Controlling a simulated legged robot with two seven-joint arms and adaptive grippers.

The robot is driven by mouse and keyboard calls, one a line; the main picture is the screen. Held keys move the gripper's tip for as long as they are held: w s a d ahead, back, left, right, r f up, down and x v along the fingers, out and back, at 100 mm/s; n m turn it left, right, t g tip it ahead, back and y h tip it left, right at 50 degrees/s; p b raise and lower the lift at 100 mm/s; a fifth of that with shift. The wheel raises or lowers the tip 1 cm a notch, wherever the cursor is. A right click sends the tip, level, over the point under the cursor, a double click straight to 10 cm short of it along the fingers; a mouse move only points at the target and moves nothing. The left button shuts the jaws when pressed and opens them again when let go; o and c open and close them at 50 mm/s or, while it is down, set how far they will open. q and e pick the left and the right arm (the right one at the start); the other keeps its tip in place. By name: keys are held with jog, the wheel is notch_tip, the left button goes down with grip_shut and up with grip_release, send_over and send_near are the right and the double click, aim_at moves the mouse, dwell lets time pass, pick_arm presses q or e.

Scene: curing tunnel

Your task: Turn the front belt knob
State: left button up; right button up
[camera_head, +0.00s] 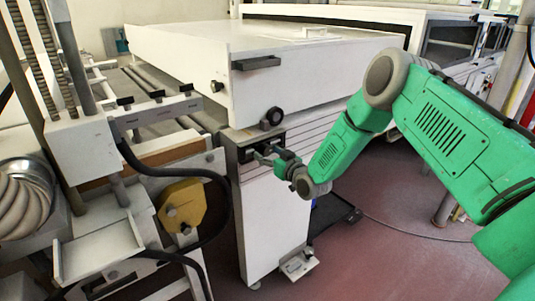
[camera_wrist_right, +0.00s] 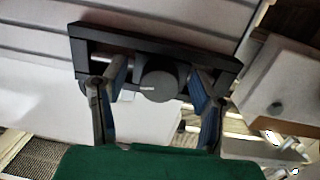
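The front belt knob is a round dark knob (camera_wrist_right: 161,80) with a small light mark, on a dark panel (camera_wrist_right: 95,45) in the right wrist view. My right gripper (camera_wrist_right: 160,75) has one blue-padded finger on each side of the knob. The fingers are apart, with a narrow gap seen beside the knob, so no firm grip shows. In the head view my right gripper (camera_head: 262,154) reaches the dark panel (camera_head: 243,151) at the top of the white cabinet; the knob is hidden or too small there. My left gripper is not in view.
A larger black knob (camera_head: 271,117) is just above the gripper on the white tunnel housing (camera_head: 255,60), with a dark handle (camera_head: 256,63). A yellow part (camera_head: 182,205) and black cables stand at the left. Open reddish floor (camera_head: 390,255) lies at the right.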

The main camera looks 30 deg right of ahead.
jog(key=shift+r, duration=0.1)
jog(key=shift+s+r, duration=0.1)
jog(key=shift+s, duration=0.35)
jog(key=s, duration=1.1)
jog(key=shift+d, duration=0.2)
jog(key=shift+r, duration=0.1)
